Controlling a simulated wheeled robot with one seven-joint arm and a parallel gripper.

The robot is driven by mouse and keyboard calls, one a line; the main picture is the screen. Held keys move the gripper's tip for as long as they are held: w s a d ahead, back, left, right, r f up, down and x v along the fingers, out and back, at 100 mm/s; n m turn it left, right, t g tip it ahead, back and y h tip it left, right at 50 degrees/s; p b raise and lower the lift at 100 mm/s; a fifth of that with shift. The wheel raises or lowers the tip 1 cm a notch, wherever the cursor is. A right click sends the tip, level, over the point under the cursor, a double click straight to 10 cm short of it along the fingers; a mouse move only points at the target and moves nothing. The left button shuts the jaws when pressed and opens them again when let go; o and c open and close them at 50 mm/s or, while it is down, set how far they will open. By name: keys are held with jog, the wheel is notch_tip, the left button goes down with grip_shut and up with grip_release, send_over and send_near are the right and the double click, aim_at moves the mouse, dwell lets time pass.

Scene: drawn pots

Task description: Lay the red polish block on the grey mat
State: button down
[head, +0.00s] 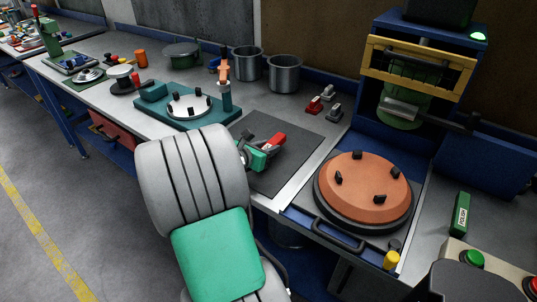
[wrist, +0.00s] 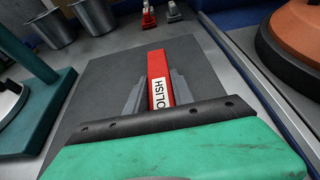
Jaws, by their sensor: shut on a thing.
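The red polish block (wrist: 160,66) is between the two fingers of my gripper (wrist: 154,92) in the wrist view, with a white label on its near end. In the head view the red block (head: 278,140) sticks out from my gripper (head: 262,152). My gripper is shut on the block. The grey mat (head: 300,130) lies flat on the bench, and the block is over it. The mat also shows in the wrist view (wrist: 102,85). I cannot tell whether the block touches the mat.
A red block (head: 314,105) and a grey block (head: 335,112) stand behind the mat. An orange disc (head: 365,185) is to the right, with a green polish block (head: 460,213) beyond it. A teal fixture (head: 160,112) is to the left. Two metal pots (head: 284,75) stand at the back.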

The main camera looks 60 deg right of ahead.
jog(key=shift+f, duration=1.15)
jog(key=shift+f, duration=0.1)
jog(key=c, duration=1.1)
grip_release()
